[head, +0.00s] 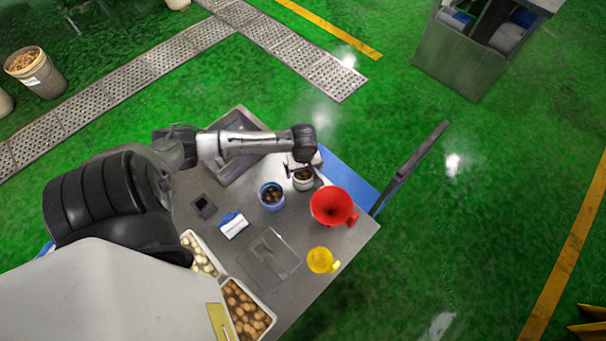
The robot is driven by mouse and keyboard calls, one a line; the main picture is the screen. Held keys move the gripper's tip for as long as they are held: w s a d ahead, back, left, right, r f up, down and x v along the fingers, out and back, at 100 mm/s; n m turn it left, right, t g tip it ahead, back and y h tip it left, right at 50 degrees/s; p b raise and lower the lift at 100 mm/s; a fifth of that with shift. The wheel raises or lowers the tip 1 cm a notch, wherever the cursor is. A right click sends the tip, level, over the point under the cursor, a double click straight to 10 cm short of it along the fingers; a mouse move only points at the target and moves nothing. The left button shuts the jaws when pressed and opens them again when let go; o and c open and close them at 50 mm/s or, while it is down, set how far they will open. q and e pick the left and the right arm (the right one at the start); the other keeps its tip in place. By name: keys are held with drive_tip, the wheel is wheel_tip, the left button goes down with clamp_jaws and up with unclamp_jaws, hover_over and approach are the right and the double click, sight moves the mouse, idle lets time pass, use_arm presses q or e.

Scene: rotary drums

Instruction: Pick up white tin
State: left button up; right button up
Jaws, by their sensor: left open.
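The white tin (303,184) stands upright on the grey table near its back right edge, with dark brown contents showing at its top. My left gripper (302,170) is at the tin's top, pointing down, with its fingers open around or just above the rim. Whether the fingers touch the tin cannot be told. The gripper and wrist hide part of the tin's far side. My right gripper is not in view.
A blue tin (271,196) stands just left of the white tin, and a red funnel (332,206) close to its right. A yellow cup (321,260), a blue-and-white box (233,225) and trays of round items (246,311) are nearer.

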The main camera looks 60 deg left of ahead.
sight(303, 174)
use_arm(q)
drive_tip(key=shift+s+d+f, duration=0.1)
drive_tip(key=shift+s+f, duration=0.1)
drive_tip(key=shift+f, duration=1.75)
drive_tip(key=shift+c, duration=0.5)
drive_tip(key=c, duration=1)
drive_tip(key=shift+o, duration=0.2)
